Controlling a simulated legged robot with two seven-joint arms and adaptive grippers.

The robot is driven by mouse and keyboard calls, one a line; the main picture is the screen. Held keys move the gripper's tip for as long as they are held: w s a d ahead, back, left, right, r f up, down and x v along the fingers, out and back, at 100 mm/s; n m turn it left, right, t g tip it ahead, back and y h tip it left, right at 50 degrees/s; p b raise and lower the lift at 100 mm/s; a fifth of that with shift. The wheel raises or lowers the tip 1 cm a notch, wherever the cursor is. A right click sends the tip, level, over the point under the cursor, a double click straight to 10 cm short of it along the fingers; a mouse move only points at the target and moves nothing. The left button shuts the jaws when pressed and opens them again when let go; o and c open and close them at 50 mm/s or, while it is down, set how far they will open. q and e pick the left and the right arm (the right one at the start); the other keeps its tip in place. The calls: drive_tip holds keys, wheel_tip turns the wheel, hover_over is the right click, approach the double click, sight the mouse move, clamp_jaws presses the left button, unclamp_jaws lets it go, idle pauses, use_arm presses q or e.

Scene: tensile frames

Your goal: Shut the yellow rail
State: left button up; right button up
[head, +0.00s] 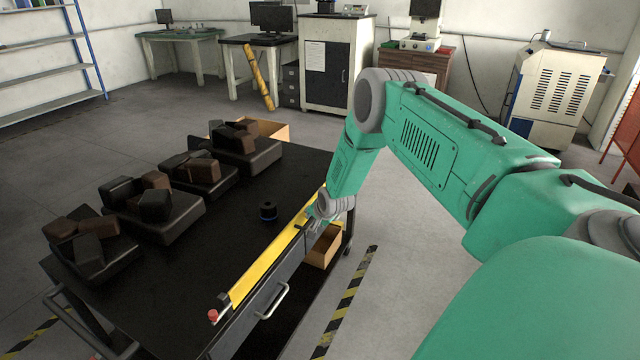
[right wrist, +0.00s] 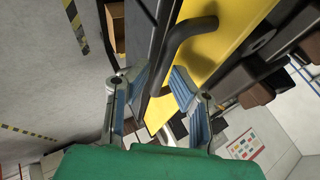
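The yellow rail (head: 268,262) is a long flat strip along the right edge of the black table. It also fills the upper right of the right wrist view (right wrist: 228,22). A dark bent handle (right wrist: 183,42) stands at the rail there, its lower end between my fingers. My right gripper (head: 316,222) is at the rail's far end. In the right wrist view my right gripper (right wrist: 164,78) has its blue-padded fingers apart, one on each side of the handle. I cannot tell if either finger touches it. My left gripper is not in view.
The black table (head: 225,235) carries several dark trays with brown and black blocks (head: 155,205) and a small dark spool (head: 268,212). A red knob (head: 213,316) sits by the rail's near end. A drawer handle (head: 273,301) sticks out below. An open cardboard box (head: 325,248) is beneath my gripper.

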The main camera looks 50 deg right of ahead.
drive_tip(key=v, duration=1)
drive_tip(key=shift+s, duration=0.2)
drive_tip(key=shift+d, duration=0.1)
drive_tip(key=s+a+f+n+g+y, duration=0.1)
drive_tip(key=s+a+f+n+g, duration=0.1)
drive_tip(key=s+a+f+n, duration=0.45)
drive_tip(key=s+a+f+n+g+y, duration=0.1)
drive_tip(key=s+a+f+n, duration=0.15)
drive_tip(key=s+a, duration=0.8)
drive_tip(key=s+a+n+g+y, duration=0.1)
drive_tip(key=s+a+n+g, duration=0.2)
drive_tip(key=s+a+n, duration=0.5)
drive_tip(key=s+a, duration=0.5)
drive_tip(key=s, duration=0.2)
drive_tip(key=shift+r+g, duration=0.2)
drive_tip(key=shift+g, duration=0.1)
